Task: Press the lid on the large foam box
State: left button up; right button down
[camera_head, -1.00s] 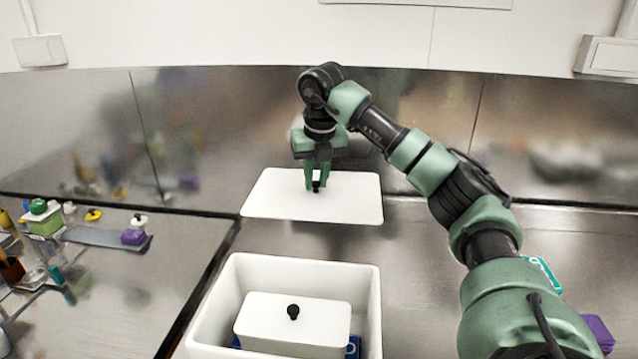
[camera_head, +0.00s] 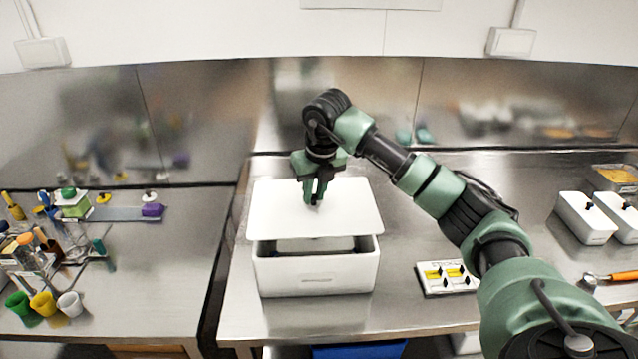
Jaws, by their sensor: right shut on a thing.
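The large white foam box (camera_head: 317,276) stands on the steel table, its front wall facing me. Its flat white lid (camera_head: 350,212) is over the box, and a dark gap shows between the lid's front edge and the box's front rim. Most of the box's inside is hidden by the lid. My right gripper (camera_head: 314,200) points down at the middle of the lid and is shut on its handle, which the fingers mostly hide. Whether the lid's rear edge touches the box cannot be told. My left gripper is out of view.
A small white tray with yellow pieces (camera_head: 447,277) lies right of the box. White lidded boxes (camera_head: 585,217) and an orange-handled tool (camera_head: 609,276) are farther right. The left table holds coloured cups (camera_head: 43,303) and several tools. Bare table lies in front of the box.

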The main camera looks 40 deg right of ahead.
aim_at(316, 206)
jog(key=shift+w+d+f+b, duration=0.2)
jog(key=shift+f+b, duration=0.1)
jog(key=shift+f, duration=0.25)
jog(key=shift+w+d+f+b, duration=0.1)
jog(key=shift+d+f+b, duration=0.15)
jog(key=shift+f, duration=0.25)
jog(key=shift+s+a+f+b, duration=0.1)
jog(key=shift+f+b, duration=0.2)
jog(key=shift+s+a+f+b, duration=0.1)
jog(key=shift+a+f+b, duration=0.1)
jog(key=shift+f+b, duration=0.85)
jog(key=shift+d+f, duration=0.1)
jog(key=shift+f, duration=0.75)
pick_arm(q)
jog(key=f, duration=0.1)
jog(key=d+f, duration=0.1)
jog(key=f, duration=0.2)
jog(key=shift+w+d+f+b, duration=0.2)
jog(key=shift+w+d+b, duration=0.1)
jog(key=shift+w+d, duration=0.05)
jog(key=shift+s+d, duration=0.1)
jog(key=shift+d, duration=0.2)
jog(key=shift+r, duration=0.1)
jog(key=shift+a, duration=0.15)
pick_arm(e)
jog(key=shift+f, duration=0.2)
